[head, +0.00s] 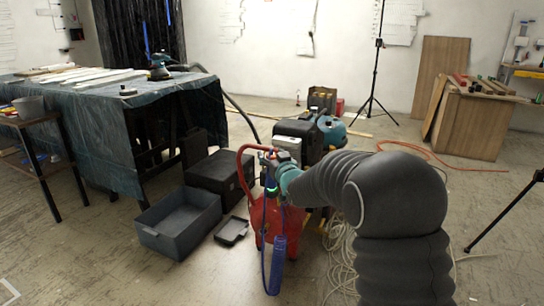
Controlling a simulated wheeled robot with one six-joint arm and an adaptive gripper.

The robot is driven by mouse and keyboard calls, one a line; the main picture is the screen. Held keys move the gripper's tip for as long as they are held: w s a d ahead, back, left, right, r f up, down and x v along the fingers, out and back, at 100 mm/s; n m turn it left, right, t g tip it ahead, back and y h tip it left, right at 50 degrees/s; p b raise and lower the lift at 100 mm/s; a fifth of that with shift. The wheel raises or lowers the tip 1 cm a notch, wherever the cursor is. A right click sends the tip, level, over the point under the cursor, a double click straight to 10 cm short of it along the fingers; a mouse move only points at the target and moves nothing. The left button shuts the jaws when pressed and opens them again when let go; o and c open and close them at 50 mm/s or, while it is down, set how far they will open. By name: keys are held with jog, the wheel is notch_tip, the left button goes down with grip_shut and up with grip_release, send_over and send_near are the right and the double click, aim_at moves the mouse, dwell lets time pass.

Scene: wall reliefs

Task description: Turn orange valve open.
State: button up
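I cannot make out an orange valve in the head view. My grey-sleeved arm reaches in from the lower right toward a red wheeled unit (274,222) with a curved red handle. My gripper (270,172), small and dark beyond a teal ring at the wrist, is at the upper part of this unit, in front of a pale grey box (289,148). Whether it touches anything there is unclear. The fingers are too small and overlapped by other parts to tell if they are open or shut. My arm hides part of the unit's right side.
A blue coiled hose (276,262) hangs at the unit's front. A grey open bin (178,222) and a black case (217,174) stand to the left, near a covered table (95,122). Loose pale hose (340,250) lies on the floor behind my arm. A tripod (375,95) stands behind.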

jog(key=c, duration=0.9)
jog(key=shift+f+b, duration=0.15)
jog(key=shift+b, duration=0.3)
jog(key=shift+c, duration=0.2)
jog(key=shift+b, duration=0.55)
jog(key=shift+m+h+b, duration=0.3)
jog(key=shift+h+b, duration=0.2)
jog(key=shift+b, duration=0.05)
jog(key=o, duration=1.2)
